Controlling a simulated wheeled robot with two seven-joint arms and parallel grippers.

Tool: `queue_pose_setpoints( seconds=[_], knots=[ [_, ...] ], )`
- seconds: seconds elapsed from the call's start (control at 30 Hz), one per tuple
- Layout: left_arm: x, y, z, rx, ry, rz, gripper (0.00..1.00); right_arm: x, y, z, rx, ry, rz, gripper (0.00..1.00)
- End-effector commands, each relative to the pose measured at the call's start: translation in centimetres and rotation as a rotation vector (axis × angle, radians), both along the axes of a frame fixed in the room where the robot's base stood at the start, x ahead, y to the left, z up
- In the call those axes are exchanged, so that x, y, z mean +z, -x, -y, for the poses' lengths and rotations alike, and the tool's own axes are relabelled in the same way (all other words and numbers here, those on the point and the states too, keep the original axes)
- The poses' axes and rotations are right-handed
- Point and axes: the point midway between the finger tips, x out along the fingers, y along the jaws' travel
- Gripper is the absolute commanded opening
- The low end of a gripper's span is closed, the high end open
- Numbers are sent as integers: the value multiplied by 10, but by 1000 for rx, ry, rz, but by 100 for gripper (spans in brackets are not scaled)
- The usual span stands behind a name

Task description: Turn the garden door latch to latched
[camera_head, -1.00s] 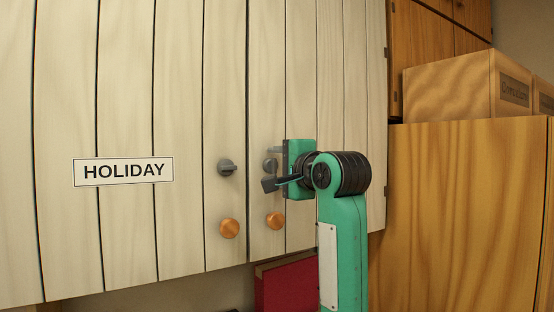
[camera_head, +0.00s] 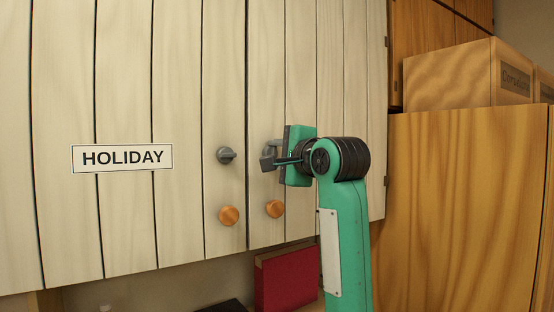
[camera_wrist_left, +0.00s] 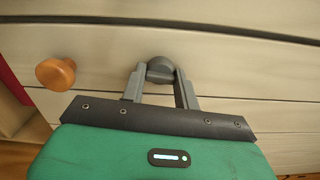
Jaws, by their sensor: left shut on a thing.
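Two grey turn latches sit on the pale plank doors, one on each side of the seam. The left latch (camera_head: 226,155) is free, with its handle pointing roughly sideways. My left gripper (camera_head: 269,160) is at the right latch (camera_head: 276,144), coming from the right and covering much of it. In the wrist view the two fingers are shut on the round grey latch knob (camera_wrist_left: 160,68), one on each side. The right latch's turned angle is hard to tell. No label naming the garden door shows. My right gripper is out of view.
Round wooden knobs (camera_head: 229,215) and (camera_head: 275,208) sit below the latches; one also shows in the wrist view (camera_wrist_left: 55,74). A HOLIDAY sign (camera_head: 122,158) is on the left planks. A red box-like object (camera_head: 286,281) stands under the cabinet. A wooden cabinet (camera_head: 460,205) with boxes on top fills the right.

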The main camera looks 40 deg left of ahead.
Motion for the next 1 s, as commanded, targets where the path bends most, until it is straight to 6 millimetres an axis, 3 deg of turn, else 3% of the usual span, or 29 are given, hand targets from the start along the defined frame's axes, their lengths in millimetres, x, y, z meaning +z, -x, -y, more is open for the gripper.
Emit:
queue_pose_setpoints(
  seconds=[0.4,1.0],
  knots=[
    [-5,-1,1,-3,-99,-346,8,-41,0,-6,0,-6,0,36],
    [-3,0,0,-1,-258,-893,8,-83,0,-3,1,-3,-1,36]
  ],
)
